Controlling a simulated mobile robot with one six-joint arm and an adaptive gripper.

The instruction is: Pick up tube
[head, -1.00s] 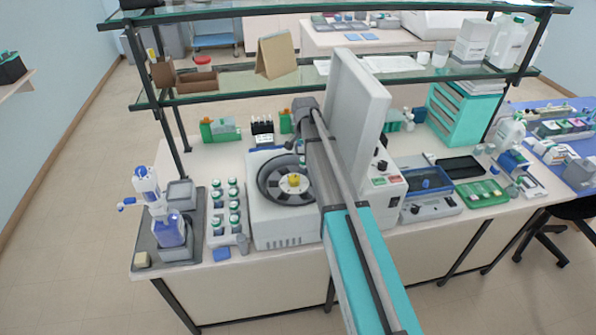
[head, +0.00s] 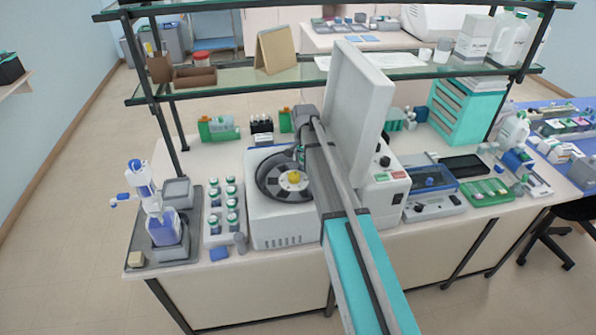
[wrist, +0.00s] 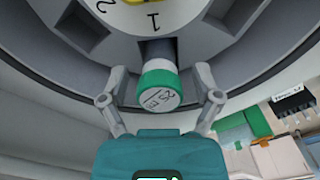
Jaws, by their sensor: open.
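A tube with a green-banded, pale marked cap (wrist: 160,88) sits in a slot of the centrifuge rotor (wrist: 195,45) in the wrist view, below the number 1. My gripper (wrist: 158,85) is open, with one finger on each side of the cap. I cannot tell whether the fingers touch it. In the head view the rotor (head: 272,188) with its yellow hub lies in the open centrifuge (head: 282,225). My gripper (head: 302,155) is over the right side of the bowl, partly hidden by my arm.
The raised centrifuge lid (head: 358,95) stands close to the right of my arm. A rack of capped bottles (head: 213,238) is left of the centrifuge. A glass shelf (head: 225,84) spans above the bench's back. A rack of dark tubes (head: 261,137) stands behind the centrifuge.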

